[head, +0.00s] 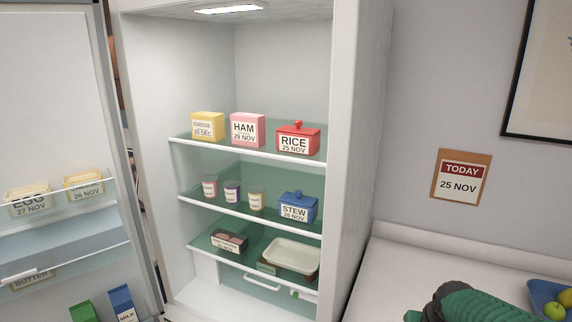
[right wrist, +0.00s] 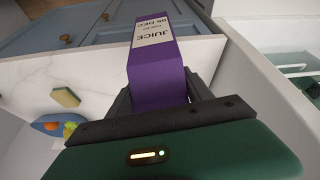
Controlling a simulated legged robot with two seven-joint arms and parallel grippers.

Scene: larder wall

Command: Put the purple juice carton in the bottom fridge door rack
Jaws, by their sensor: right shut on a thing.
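The purple juice carton (right wrist: 156,72) shows in the right wrist view, its white label reading JUICE 05 DEC. My right gripper (right wrist: 161,93) is shut on it, one finger on each side. In the head view only my green right arm shows at the bottom right; the carton is out of that view. The open fridge door is at the left of the head view. Low on it, a green carton (head: 81,312) and a blue milk carton (head: 122,303) stand at the bottom edge; the rack around them is mostly cut off. My left gripper is not in view.
The fridge shelves hold a red rice box (head: 298,138), a blue stew box (head: 298,207), small pots and a white tray (head: 291,256). Upper door racks hold egg and cheese boxes. A white counter with a blue fruit bowl (head: 540,292) is at the right. A sponge (right wrist: 66,97) lies near it.

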